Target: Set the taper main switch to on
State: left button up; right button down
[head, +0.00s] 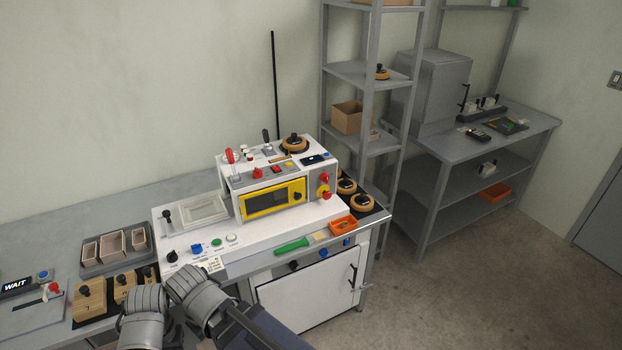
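A white box-forming machine (240,232) with a yellow-framed window (270,200) stands on the grey bench. On its right end a red knob sits on a yellow plate (323,193); it looks like a main switch, but its label and setting are too small to read. A black knob (172,256) and blue, green and white buttons (215,243) sit on the front left of its base. A red-handled lever (230,156) stands at its upper left. Grey links of my arms show at the bottom; no fingers of either gripper can be made out.
Wooden blocks (90,297) and a grey tray (108,238) of small boxes lie left of the machine. A green-handled tool (291,245) and an orange bin (343,226) lie at the front right edge. Shelving (362,75) stands behind; the floor (480,290) at right is clear.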

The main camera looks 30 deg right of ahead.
aim_at(325, 177)
jog(key=z, duration=1.25)
